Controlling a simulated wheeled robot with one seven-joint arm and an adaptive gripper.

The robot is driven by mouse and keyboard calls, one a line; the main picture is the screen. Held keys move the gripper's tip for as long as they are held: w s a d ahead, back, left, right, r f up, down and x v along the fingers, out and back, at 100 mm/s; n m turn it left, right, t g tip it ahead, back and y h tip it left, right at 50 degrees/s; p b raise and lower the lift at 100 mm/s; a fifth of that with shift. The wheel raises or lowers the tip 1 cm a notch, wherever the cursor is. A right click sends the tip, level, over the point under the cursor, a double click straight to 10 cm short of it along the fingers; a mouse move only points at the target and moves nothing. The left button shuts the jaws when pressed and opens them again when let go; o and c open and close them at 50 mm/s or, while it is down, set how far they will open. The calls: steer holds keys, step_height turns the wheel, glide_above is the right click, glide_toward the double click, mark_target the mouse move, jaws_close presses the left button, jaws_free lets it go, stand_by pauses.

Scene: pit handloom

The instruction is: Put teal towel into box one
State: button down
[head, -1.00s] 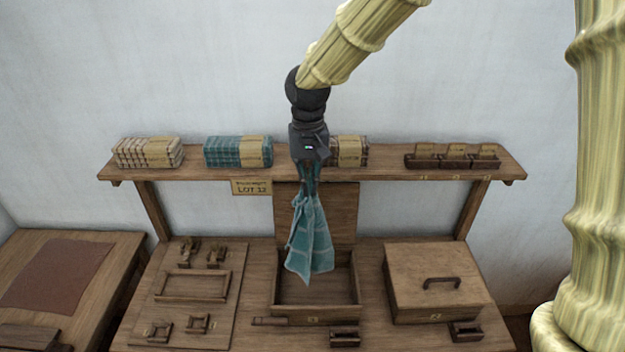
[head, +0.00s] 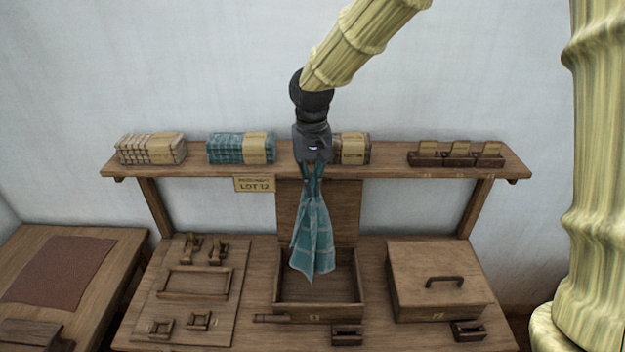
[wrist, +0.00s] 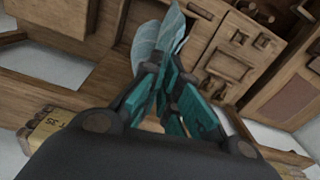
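The teal towel (head: 314,238) hangs down from my gripper (head: 312,182) in the head view, its lower edge over the open box one (head: 318,319). Box one has its lid (head: 300,212) raised at the back. In the wrist view my gripper (wrist: 165,108) is shut on the towel's top end, and the towel (wrist: 158,45) spreads out beyond the fingers. In the head view the towel hides part of the box's inside and lid. I cannot tell whether the towel touches the box.
A closed box (head: 437,280) with a handle stands to the right. A board with small wooden holders (head: 195,285) lies left. A shelf (head: 386,170) behind carries folded towel stacks, including a teal one (head: 227,147), and a card tray (head: 456,160). A sign (head: 254,184) hangs below.

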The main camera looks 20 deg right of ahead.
steer(key=shift+s+a+f+b, duration=0.25)
steer(key=shift+s+f+b, duration=0.85)
steer(key=shift+f, duration=2.3)
steer(key=shift+s+a+f+b, duration=0.4)
steer(key=shift+f+b, duration=1.1)
steer(key=shift+f, duration=1.9)
steer(key=shift+w+d+f+b, duration=1.05)
steer(key=shift+w+f, duration=1.65)
steer(key=shift+f, duration=1.05)
steer(key=s+a+f+b, duration=0.1)
steer(key=s+f+b, duration=0.2)
steer(key=s+f, duration=0.2)
steer(key=shift+s+a+f, duration=0.4)
steer(key=shift+f, duration=0.85)
step_height(320, 180, down, 8)
steer(key=b, duration=0.3)
steer(key=shift+r, duration=0.25)
steer(key=c, duration=1.6)
jaws_free()
